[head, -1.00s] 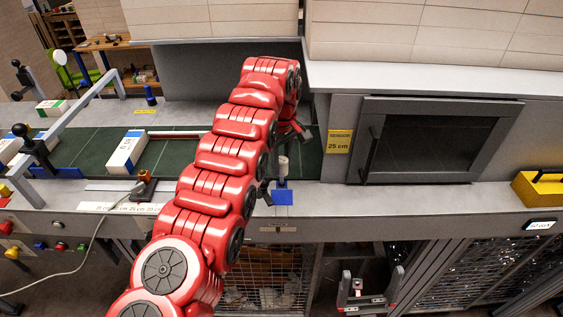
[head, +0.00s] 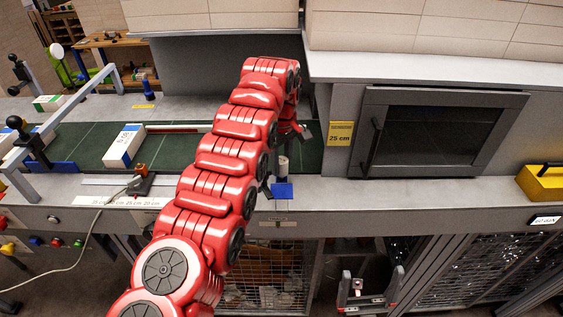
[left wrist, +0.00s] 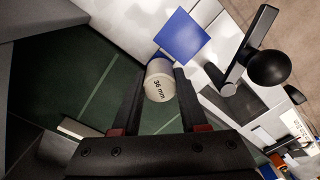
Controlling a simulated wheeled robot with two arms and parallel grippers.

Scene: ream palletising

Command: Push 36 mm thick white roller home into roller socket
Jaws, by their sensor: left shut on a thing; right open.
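The white roller (head: 283,164) is a short pale cylinder standing at the near edge of the green conveyor, just behind a blue square plate (head: 282,192). In the left wrist view the roller (left wrist: 159,82) shows its round end and the marking "36 mm". My left gripper (left wrist: 157,74) is shut on it, one dark finger on each side. In the head view the red arm hides most of that gripper. I cannot make out the roller socket or how deep the roller sits. My right gripper (head: 370,287) is open and empty, low in front of the counter.
A white and blue ream (head: 124,146) lies on the green conveyor (head: 180,147) left of the arm. A black ball-topped lever (left wrist: 268,68) stands close to the blue plate. A dark-windowed cabinet (head: 435,132) and yellow box (head: 543,184) are at the right.

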